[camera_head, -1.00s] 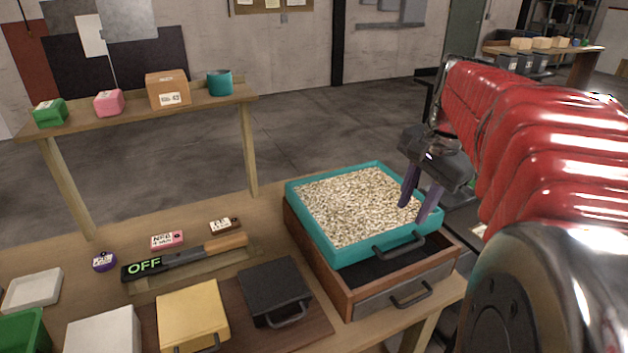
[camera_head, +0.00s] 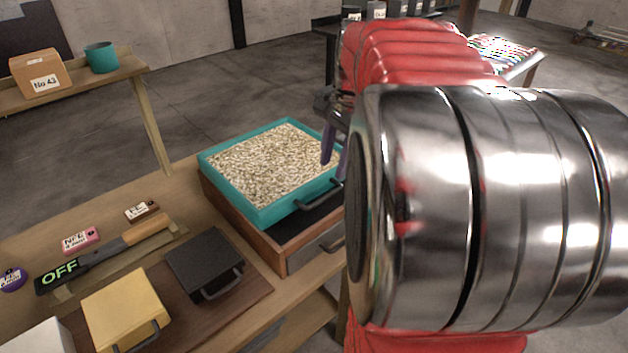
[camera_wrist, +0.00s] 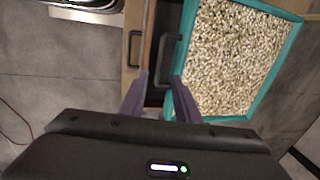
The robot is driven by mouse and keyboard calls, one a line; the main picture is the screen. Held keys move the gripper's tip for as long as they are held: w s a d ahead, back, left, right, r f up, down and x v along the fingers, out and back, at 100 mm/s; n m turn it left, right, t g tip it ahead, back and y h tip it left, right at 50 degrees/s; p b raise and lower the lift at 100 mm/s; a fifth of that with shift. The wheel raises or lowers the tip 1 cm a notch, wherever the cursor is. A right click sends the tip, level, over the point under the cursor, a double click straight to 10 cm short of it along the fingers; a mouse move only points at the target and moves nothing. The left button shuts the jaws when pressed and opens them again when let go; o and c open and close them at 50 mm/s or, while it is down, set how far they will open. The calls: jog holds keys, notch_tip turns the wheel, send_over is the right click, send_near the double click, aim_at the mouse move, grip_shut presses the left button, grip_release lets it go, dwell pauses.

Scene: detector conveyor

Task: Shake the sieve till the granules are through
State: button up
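The sieve (camera_head: 230,201) is a square teal frame full of pale granules (camera_head: 270,160). It sits on a wooden box with a drawer (camera_head: 290,258) and has a dark handle (camera_head: 310,203) on its front side. In the wrist view the sieve (camera_wrist: 182,97) lies to the right, with its handle (camera_wrist: 160,55) ahead of the fingers. My gripper (camera_head: 334,172) is at the right side of the sieve, partly hidden behind my arm. In the wrist view my gripper (camera_wrist: 160,80) has its purple fingers apart with nothing held between them.
A black lidded box (camera_head: 205,262) and a yellow box (camera_head: 125,305) stand left of the drawer box. A dark bar reading OFF (camera_head: 75,268) lies behind them. A raised shelf (camera_head: 110,78) carries a cardboard box (camera_head: 40,75) and a teal cup (camera_head: 102,57). My arm hides the right side.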

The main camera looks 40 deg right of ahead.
aim_at(326, 196)
jog(key=f, duration=0.3)
jog(key=w+f, duration=0.1)
jog(key=f, duration=0.5)
jog(key=shift+w+f, duration=0.3)
jog(key=shift+w, duration=0.1)
jog(key=shift+c, duration=0.5)
grip_shut()
